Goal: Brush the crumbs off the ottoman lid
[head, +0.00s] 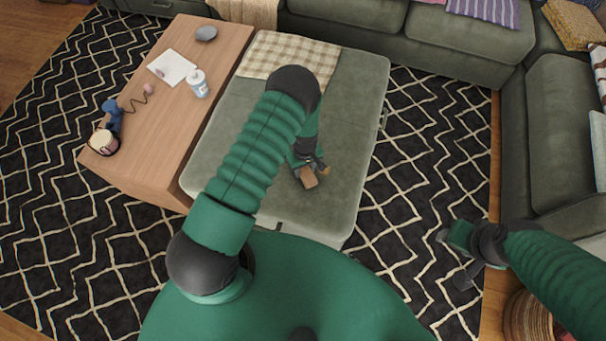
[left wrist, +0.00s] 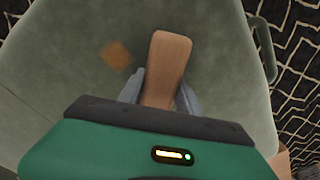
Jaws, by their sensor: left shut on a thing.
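The ottoman lid (head: 345,110) is a grey-green upholstered top in the middle of the head view. My left gripper (head: 306,168) is over its front half, shut on a wooden brush (head: 309,180). In the left wrist view the brush (left wrist: 166,62) shows as a flat wooden piece between the grey fingers; its bristles are hidden. A small brown patch (left wrist: 117,56), which looks like the crumbs, lies on the lid beside the brush. I cannot tell whether the brush touches the lid. My right gripper (head: 455,258) is empty, fingers apart, over the rug right of the ottoman.
A checkered cloth (head: 270,57) covers the lid's far left part. A wooden table (head: 150,125) along the left bears a bottle (head: 197,84), paper (head: 172,67), a dark stone-like item (head: 206,33) and a mug-like item (head: 103,141). Green sofas (head: 345,22) stand behind and right.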

